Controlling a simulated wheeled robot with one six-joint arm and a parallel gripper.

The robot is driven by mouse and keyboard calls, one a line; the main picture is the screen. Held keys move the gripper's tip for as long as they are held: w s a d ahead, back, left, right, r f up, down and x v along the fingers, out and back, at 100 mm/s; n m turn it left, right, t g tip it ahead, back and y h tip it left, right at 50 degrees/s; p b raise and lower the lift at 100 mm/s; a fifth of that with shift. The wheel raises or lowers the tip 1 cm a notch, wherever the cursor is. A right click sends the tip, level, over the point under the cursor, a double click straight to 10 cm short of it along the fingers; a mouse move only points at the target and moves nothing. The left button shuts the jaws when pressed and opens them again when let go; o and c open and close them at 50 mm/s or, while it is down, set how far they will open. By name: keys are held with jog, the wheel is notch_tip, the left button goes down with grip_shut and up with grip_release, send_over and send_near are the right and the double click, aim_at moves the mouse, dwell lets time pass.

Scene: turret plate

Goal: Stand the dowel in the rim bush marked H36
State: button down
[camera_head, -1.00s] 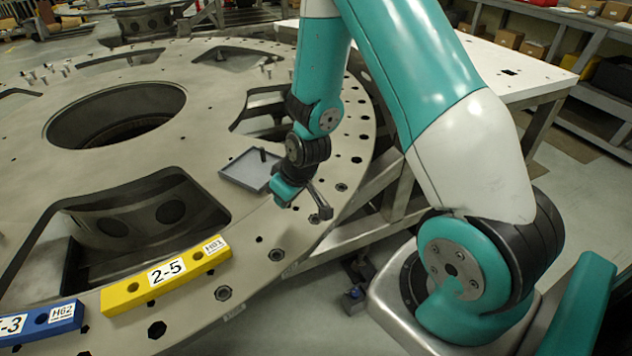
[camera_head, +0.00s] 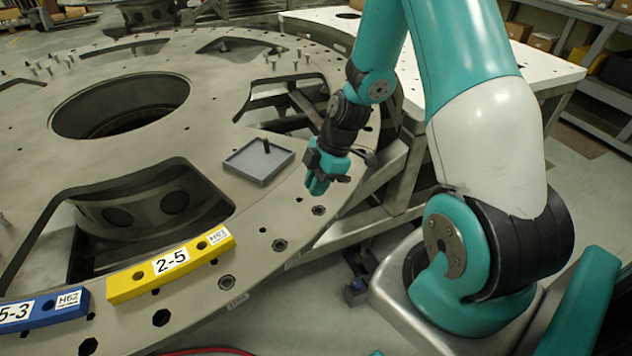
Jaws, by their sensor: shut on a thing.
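My gripper (camera_head: 327,175) is over the outer rim of the big grey turret plate (camera_head: 285,215), just right of a shallow grey tray. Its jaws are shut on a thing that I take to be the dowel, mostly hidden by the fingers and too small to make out. A dark upright peg (camera_head: 266,146) stands in the tray, apart from my gripper. Rim bushes show as dark-centred rings, one just below my gripper (camera_head: 318,210), another further down the rim (camera_head: 227,282). I cannot read an H36 mark anywhere.
The grey tray (camera_head: 240,166) lies on the plate. A yellow bar marked 2-5 and H63 or similar (camera_head: 190,260) and a blue bar marked H62 (camera_head: 42,311) lie along the near rim. Large openings cut the plate. A white-topped table (camera_head: 540,68) stands behind my arm.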

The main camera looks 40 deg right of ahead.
jog(key=shift+f+b, duration=2.55)
jog(key=shift+f, duration=0.8)
jog(key=shift+s+f, duration=0.1)
jog(key=shift+f, duration=0.05)
jog(key=shift+s+f, duration=0.1)
jog(key=shift+f, duration=0.05)
jog(key=c, duration=1.2)
grip_release()
jog(key=shift+o, duration=0.9)
jog(key=v, duration=1.8)
jog(key=shift+a+r, duration=0.15)
jog(key=shift+r, duration=0.05)
notch_tip(320, 180, up, 3)
jog(key=m, duration=0.1)
send_over(314, 213)
jog(key=s, duration=0.2)
jog(key=s+a+r+m, duration=0.2)
jog(key=s+a+m, duration=0.15)
jog(key=a, duration=0.65)
jog(key=s+a+r+m+g, duration=0.1)
jog(key=s+a+r+m, duration=0.1)
jog(key=s+a, duration=0.7)
jog(key=shift+s+a+m, duration=0.15)
jog(key=shift+s+m, duration=0.5)
jog(key=shift+s, duration=0.25)
